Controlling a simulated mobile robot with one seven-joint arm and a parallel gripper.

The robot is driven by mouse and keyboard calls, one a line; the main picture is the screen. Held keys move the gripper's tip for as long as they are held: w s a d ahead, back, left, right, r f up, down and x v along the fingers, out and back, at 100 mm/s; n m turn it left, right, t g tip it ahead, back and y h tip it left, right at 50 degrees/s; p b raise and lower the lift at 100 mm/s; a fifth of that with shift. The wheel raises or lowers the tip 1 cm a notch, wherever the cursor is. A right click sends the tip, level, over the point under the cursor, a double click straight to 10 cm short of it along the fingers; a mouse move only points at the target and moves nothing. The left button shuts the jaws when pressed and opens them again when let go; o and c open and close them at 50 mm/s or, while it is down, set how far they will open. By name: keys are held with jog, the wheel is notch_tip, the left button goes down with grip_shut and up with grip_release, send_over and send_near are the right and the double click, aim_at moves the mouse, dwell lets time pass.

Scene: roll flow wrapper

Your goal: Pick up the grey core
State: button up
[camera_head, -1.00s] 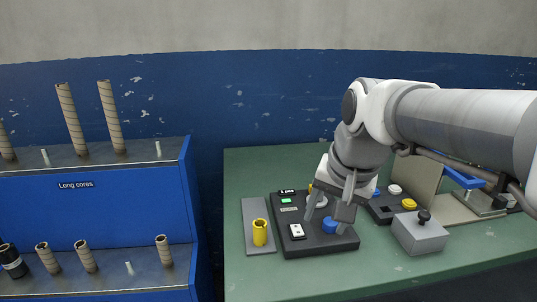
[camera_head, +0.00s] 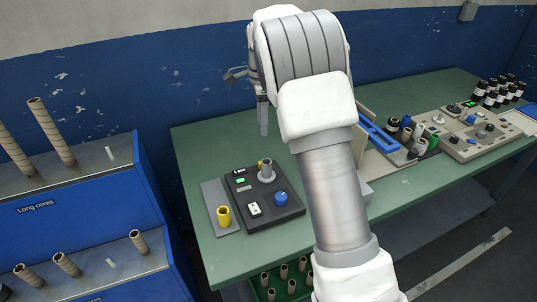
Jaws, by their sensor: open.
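A short grey core-like cylinder (camera_head: 267,171) stands upright on the black control panel (camera_head: 285,212) on the green table. Other grey cylinders (camera_head: 405,135) stand in a group at the right, so I cannot tell for sure which one is the grey core. My gripper (camera_head: 247,102) is raised above the back of the table, against the blue wall. Its fingers are apart and nothing shows between them. It is apart from the cylinder on the panel. My arm crosses the middle and hides part of the table.
The panel has a blue knob (camera_head: 280,198). A blue rack (camera_head: 82,219) with tan cores stands at the left. Dark bottles (camera_head: 500,91) stand at the far right. A green crate (camera_head: 286,270) is below the table edge.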

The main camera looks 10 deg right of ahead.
jog(key=b, duration=0.1)
send_near(266, 163)
jog(key=f, duration=0.3)
jog(key=a+f, duration=0.1)
jog(key=f, duration=0.1)
jog(key=shift+w+f, duration=0.2)
jog(key=shift+f, duration=0.15)
jog(key=shift+s+d+f, duration=0.1)
jog(key=shift+d+f, duration=0.05)
jog(key=shift+f, duration=0.75)
jog(key=shift+s+d+f, duration=0.1)
jog(key=shift+d+f, duration=0.1)
jog(key=shift+f, duration=0.75)
jog(key=shift+s+d+f, duration=0.1)
jog(key=shift+d+f, duration=0.05)
jog(key=shift+f, duration=0.75)
jog(key=shift+w, duration=0.1)
grip_shut()
